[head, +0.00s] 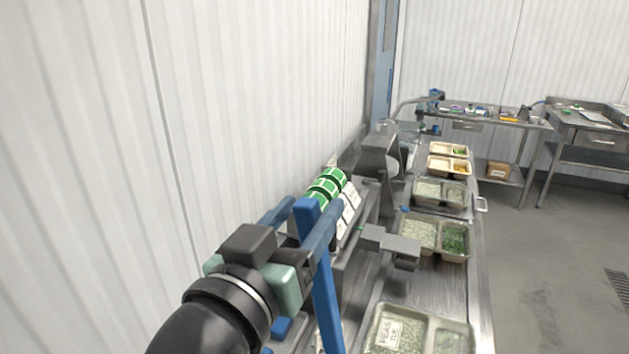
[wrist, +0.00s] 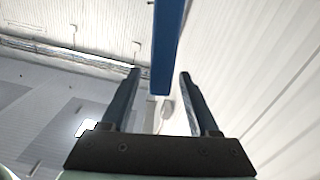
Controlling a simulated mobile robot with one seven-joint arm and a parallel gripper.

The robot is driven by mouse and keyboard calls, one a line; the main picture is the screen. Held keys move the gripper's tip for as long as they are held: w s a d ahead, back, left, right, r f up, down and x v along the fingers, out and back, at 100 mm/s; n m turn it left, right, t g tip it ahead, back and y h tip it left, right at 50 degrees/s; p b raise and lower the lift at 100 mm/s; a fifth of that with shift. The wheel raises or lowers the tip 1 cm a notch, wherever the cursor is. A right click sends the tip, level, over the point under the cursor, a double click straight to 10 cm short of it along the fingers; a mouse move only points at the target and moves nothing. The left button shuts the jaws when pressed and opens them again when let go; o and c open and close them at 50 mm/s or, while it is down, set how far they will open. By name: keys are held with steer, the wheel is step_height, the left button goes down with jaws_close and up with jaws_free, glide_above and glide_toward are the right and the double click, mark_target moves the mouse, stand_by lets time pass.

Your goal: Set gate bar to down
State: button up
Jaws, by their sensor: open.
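The gate bar (head: 322,285) is a long blue bar standing close to upright in the head view, its top end level with my gripper. My gripper (head: 311,207) is open, with its blue fingers reaching toward the bar's top end. In the wrist view, the blue bar (wrist: 168,45) comes down from the top edge between the two fingertips of my gripper (wrist: 160,74). Gaps show on both sides of the bar there, and I see no contact. The bar's lower end and pivot are hidden in the head view.
Steel trays of rice and greens (head: 434,222) line the conveyor (head: 480,290) to the right. A grey box on an arm (head: 390,245) juts over it. Green-and-white rolls (head: 327,186) stand behind the bar. A white wall (head: 230,100) is close on the left.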

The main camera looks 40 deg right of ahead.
steer(key=shift+p+x, duration=0.5)
steer(key=shift+x, duration=1.25)
jaws_close()
